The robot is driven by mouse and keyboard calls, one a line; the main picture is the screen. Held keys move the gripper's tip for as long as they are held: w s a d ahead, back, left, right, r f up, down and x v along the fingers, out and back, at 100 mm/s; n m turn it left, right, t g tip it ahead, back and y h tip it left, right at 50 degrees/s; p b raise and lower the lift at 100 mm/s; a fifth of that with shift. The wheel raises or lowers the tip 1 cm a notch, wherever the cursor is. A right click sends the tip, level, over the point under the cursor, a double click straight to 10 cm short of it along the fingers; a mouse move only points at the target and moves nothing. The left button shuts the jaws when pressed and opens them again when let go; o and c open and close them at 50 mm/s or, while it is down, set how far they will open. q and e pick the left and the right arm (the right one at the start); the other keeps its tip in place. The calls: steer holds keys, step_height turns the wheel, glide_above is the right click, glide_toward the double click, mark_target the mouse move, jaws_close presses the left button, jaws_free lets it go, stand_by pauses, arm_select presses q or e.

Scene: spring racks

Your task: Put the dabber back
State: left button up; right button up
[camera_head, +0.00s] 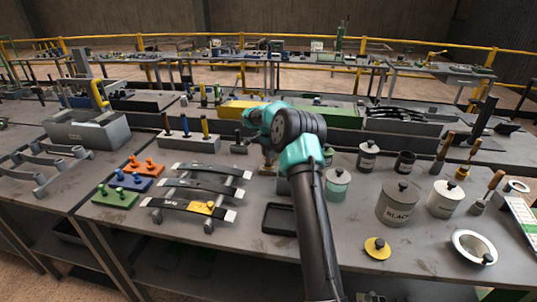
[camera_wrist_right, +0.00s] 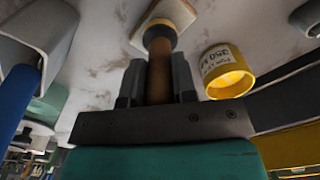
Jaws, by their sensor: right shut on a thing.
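My right gripper (camera_head: 267,160) is shut on a brown wooden handle, which I take to be the dabber; it also shows in the right wrist view (camera_wrist_right: 158,75). The dabber (camera_wrist_right: 160,62) has a dark collar and a tan block-like end beyond the fingers. In the head view the gripper is over the middle of the bench, and my arm hides part of it. A pale grey block (camera_head: 188,144) holding upright dark, blue and yellow handles stands to its left. I cannot tell whether the dabber touches the bench. My left gripper is not in view.
Leaf springs (camera_head: 203,187) lie on a rack left of my arm. A black tray (camera_head: 279,219) is beside the arm. A large grey jar (camera_head: 397,204), a white jar (camera_head: 445,199) and a bowl (camera_head: 474,247) stand right. A yellow tin (camera_wrist_right: 226,68) shows close by in the wrist view.

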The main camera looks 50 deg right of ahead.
steer(key=shift+f, duration=0.25)
steer(key=o, duration=0.9)
steer(key=shift+r, duration=0.1)
step_height(320, 180, up, 12)
steer(key=shift+r, duration=0.1)
stand_by(0.5)
